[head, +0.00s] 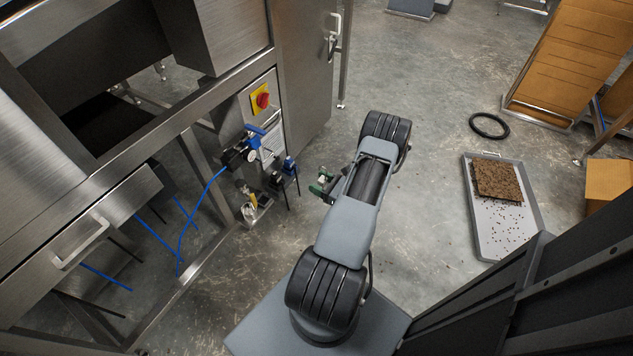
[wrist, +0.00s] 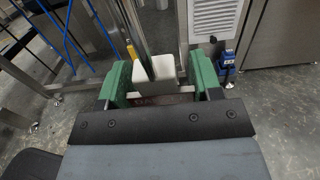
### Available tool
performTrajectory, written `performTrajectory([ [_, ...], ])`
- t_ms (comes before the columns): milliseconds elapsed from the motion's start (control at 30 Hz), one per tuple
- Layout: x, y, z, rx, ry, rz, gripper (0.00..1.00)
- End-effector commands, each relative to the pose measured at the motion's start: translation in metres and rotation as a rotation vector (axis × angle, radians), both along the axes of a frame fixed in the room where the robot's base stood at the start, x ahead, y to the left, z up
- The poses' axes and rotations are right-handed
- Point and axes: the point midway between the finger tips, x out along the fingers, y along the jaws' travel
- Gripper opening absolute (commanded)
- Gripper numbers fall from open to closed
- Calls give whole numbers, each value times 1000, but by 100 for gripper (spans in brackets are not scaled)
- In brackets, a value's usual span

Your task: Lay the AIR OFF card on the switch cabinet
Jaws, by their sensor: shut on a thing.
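The switch cabinet (head: 240,112) is a grey metal box on the machine frame in the head view, with a red and yellow rotary switch (head: 261,98) on it. My gripper (head: 322,184) has green fingers and hangs in the open to the right of and lower in the picture than the cabinet. In the wrist view my gripper (wrist: 163,88) is shut on a pale block-like piece (wrist: 164,67), which I take for the AIR OFF card.
Blue-handled valve gear (head: 250,145) and blue hoses (head: 183,232) sit beneath the switch. A small holder with a yellow item (head: 251,203) is low on the frame.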

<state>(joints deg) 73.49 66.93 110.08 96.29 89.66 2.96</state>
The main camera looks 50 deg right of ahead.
Motion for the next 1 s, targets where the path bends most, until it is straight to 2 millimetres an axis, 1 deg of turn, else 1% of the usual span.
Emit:
performTrajectory([
  [1000,-42,-8,0,0,-1,-1,36],
])
